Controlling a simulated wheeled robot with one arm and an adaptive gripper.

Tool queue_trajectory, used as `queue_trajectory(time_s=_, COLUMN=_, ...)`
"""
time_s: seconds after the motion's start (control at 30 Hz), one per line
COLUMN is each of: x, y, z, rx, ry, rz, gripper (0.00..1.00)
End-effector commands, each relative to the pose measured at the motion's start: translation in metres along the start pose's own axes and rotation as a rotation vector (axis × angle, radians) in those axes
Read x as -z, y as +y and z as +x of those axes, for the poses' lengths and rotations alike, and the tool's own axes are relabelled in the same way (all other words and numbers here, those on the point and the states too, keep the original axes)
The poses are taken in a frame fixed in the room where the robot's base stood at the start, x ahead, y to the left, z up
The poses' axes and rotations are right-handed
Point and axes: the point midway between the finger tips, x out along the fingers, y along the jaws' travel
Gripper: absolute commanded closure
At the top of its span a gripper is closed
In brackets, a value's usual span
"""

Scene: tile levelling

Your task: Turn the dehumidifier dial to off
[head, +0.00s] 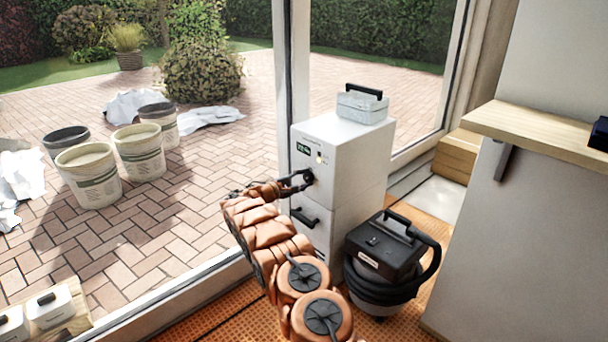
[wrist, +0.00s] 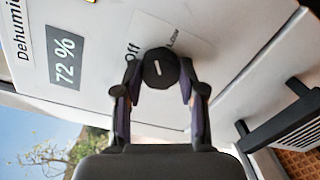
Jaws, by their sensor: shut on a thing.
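The dehumidifier (head: 342,165) is a white box cabinet standing by the glass door in the head view. Its dial (wrist: 160,68) is black and faceted, with a short white mark on its face. "Off" and "Low" labels are printed beside the dial in the wrist view, where the picture is turned sideways. The mark runs roughly up and down in that view; I cannot tell which label it points at. My gripper (wrist: 160,75) is shut on the dial, one finger on each side. In the head view my gripper (head: 304,179) reaches the cabinet front from the left, partly covering the dial.
The display (wrist: 65,58) reads 72 %. A grey-white case (head: 362,107) sits on top of the dehumidifier. A black vacuum (head: 384,250) with a hose stands close at its right. A wooden counter (head: 545,128) juts in at right. Several buckets (head: 88,176) stand on the paving outside.

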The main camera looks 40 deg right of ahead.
Motion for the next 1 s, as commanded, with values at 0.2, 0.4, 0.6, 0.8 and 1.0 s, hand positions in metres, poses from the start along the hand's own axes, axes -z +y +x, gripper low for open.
queue_trajectory(time_s=0.2, x=-0.0001, y=0.0022, z=-0.0011, rx=-0.002, ry=-0.008, rz=-0.204, gripper=0.95)
queue_trajectory(time_s=0.4, x=0.0001, y=0.0016, z=-0.0007, rx=-0.005, ry=-0.018, rz=-0.392, gripper=0.95)
queue_trajectory(time_s=0.6, x=0.0000, y=0.0019, z=-0.0005, rx=-0.007, ry=-0.028, rz=-0.573, gripper=0.95)
queue_trajectory(time_s=0.8, x=0.0006, y=0.0003, z=-0.0004, rx=-0.010, ry=-0.036, rz=-0.728, gripper=0.95)
queue_trajectory(time_s=1.0, x=0.0008, y=-0.0015, z=-0.0002, rx=-0.010, ry=-0.042, rz=-0.839, gripper=0.95)
